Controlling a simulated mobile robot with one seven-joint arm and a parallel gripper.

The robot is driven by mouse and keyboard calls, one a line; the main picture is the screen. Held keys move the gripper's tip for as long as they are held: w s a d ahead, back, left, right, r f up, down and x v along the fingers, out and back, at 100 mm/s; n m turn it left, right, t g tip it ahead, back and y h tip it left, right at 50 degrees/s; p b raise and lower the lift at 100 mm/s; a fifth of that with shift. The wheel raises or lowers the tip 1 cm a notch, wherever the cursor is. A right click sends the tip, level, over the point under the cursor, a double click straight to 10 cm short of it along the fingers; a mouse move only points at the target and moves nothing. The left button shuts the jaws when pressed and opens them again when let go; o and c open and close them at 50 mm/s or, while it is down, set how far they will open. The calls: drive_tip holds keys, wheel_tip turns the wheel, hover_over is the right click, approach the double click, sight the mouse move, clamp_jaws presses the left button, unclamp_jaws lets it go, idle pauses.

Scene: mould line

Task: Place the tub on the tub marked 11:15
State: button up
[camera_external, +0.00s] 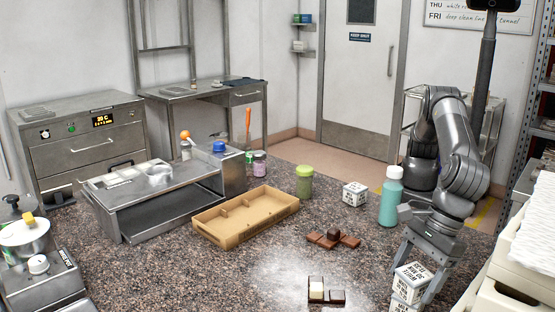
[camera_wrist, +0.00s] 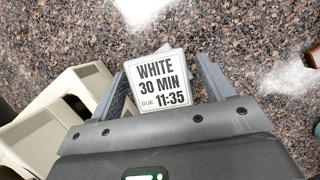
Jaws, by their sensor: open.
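A white tub (camera_external: 413,276) with a black-lettered lid stands at the front right of the counter. In the wrist view its lid (camera_wrist: 157,82) reads WHITE 30 MIN, DUE 11:35. A second white tub (camera_external: 402,304) shows right below it, partly cut off by the frame edge; the two look stacked. Its label is too small to read. My gripper (camera_external: 408,291) points down with its open fingers on either side of the upper tub; it also shows in the wrist view (camera_wrist: 164,67). Another white lettered tub (camera_external: 355,194) stands further back, its marking unreadable.
A teal bottle (camera_external: 391,197) stands near my arm, and a green jar (camera_external: 305,182) is further left. Chocolate pieces (camera_external: 332,239) lie mid-counter, with a small mould piece (camera_external: 326,292) in front. A tan tray (camera_external: 205,232) is at left. Cream crates (camera_external: 500,285) crowd the right edge.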

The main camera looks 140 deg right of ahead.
drive_tip(key=v, duration=1.2)
drive_tip(key=s+d+r+m+y, duration=0.1)
drive_tip(key=s+d+r+m, duration=0.5)
drive_tip(key=s+d+m, duration=0.35)
drive_tip(key=s+d+r+m, duration=0.6)
drive_tip(key=s+d, duration=0.5)
drive_tip(key=d, duration=0.1)
drive_tip(key=s+d+f+m, duration=0.3)
drive_tip(key=s+m, duration=0.2)
drive_tip(key=s, duration=0.3)
drive_tip(key=s+d+f+m+t, duration=0.1)
drive_tip(key=s+d+f+m, duration=0.3)
drive_tip(key=s, duration=0.5)
drive_tip(key=s+d+f+m, duration=0.3)
drive_tip(key=s+m, duration=0.4)
drive_tip(key=s, duration=0.2)
drive_tip(key=shift+d+f+y, duration=0.3)
drive_tip(key=shift+f+y, duration=0.1)
